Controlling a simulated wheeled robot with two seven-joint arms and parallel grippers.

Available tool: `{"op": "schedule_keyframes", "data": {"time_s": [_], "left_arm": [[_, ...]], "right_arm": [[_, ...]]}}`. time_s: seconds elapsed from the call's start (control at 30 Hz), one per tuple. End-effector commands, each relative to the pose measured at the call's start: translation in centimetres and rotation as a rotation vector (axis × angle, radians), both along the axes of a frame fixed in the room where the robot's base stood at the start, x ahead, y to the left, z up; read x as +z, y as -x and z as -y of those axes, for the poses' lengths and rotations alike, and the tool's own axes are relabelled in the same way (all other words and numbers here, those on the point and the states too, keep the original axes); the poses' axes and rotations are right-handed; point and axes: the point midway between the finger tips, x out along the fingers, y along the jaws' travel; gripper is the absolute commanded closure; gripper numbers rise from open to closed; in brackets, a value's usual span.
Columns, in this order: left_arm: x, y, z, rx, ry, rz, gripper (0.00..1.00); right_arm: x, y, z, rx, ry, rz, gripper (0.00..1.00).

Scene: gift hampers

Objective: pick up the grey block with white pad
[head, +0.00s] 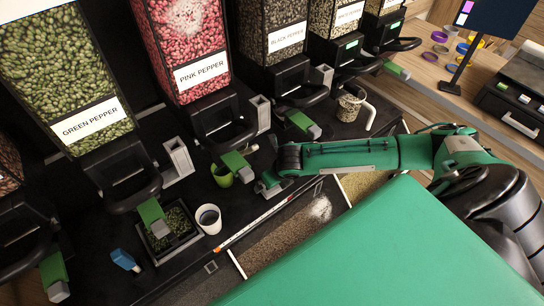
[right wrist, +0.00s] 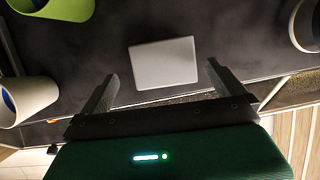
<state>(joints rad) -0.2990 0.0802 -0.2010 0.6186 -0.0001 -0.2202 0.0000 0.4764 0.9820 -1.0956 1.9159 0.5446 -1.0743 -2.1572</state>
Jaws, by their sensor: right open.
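The block shows in the right wrist view as a plain pale grey square top (right wrist: 165,63) on the dark counter; its sides are hard to see. My right gripper (right wrist: 160,78) is open and empty, with one finger on each side of the block's near part and a gap to both. In the head view my right gripper (head: 268,187) is low over the counter, right of a green cup (head: 222,176); I cannot make out the block there. My left gripper is in neither view.
A white cup (head: 208,218) stands left of the gripper and also shows in the wrist view (right wrist: 28,100). A speckled mug (head: 349,107) stands farther back right. Dispensers such as the pink pepper one (head: 188,45) line the back. A green surface (head: 400,250) fills the front right.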

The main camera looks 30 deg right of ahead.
Motion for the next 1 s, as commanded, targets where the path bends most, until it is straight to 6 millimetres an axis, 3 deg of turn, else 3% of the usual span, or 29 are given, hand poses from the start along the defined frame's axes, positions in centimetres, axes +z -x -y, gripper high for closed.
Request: {"op": "schedule_keyframes", "data": {"time_s": [0.2,0.4,0.7,0.9,1.0], "left_arm": [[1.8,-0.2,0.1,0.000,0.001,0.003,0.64],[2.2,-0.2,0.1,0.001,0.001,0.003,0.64],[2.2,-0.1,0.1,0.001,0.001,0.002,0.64],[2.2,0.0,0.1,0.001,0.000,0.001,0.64],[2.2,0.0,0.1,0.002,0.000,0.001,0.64]], "right_arm": [[-2.1,-0.8,0.4,-0.002,0.000,-0.003,0.00],[-4.1,-1.6,0.4,0.000,0.000,-0.001,0.00],[-4.5,-1.7,0.4,0.001,0.000,0.000,0.00],[-4.4,-1.7,0.4,0.001,0.000,0.000,0.37],[-4.4,-1.7,0.4,0.000,0.000,0.000,0.42]]}}
